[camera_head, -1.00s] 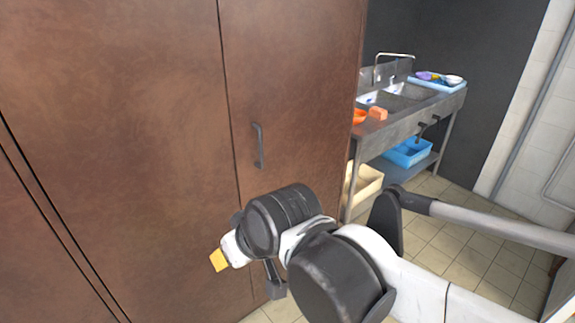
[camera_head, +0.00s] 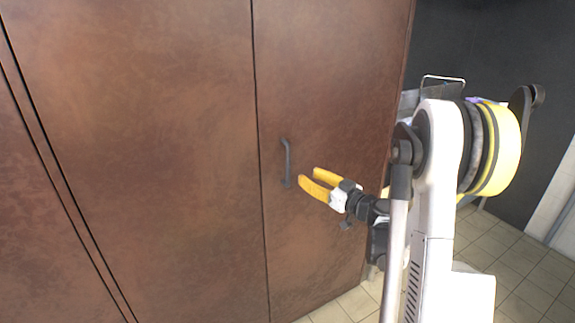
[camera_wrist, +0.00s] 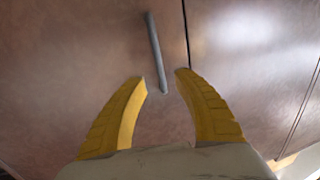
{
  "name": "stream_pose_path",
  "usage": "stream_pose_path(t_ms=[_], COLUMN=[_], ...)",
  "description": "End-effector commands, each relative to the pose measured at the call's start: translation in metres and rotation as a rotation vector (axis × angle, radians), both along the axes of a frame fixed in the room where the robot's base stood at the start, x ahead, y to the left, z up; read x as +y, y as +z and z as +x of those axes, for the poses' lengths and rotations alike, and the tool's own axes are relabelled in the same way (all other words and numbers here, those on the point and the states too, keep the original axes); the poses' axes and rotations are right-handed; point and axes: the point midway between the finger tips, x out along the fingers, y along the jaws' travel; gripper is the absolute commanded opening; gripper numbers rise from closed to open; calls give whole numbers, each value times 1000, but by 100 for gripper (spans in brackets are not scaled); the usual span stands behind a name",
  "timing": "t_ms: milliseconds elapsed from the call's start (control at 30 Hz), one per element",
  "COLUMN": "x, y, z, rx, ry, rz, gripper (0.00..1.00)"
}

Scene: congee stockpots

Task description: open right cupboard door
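The right cupboard door (camera_head: 325,110) is a brown panel and is shut, with a thin dark seam along its left edge. Its dark grey vertical bar handle (camera_head: 287,163) sits near that seam. My gripper (camera_head: 309,175) is open, with its yellow fingers just right of the handle's lower end in the head view. In the wrist view the fingers of my gripper (camera_wrist: 160,80) are spread apart, and the lower end of the handle (camera_wrist: 156,55) shows between their tips. Nothing is gripped. I cannot tell if a finger touches the door.
The neighbouring brown door panel (camera_head: 150,130) fills the left of the head view. A metal sink (camera_head: 440,85) stands behind my arm, mostly hidden. Tiled floor (camera_head: 515,255) is free at the lower right.

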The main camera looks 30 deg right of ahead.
Motion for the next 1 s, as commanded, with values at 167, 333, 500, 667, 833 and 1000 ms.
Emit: stream_pose_path(t_ms=[167,333,500,667,833,1000], x=[0,8,16,20,21,21], y=[-2,-3,-3,-2,-1,-1], z=[14,46,78,98,105,105], rx=[-13,-12,-11,-11,-11,-11], ry=[-3,-1,-1,-2,-4,-4], rz=[-3,-2,-3,-3,-3,-3], gripper=[36,36,36,36,36,36])
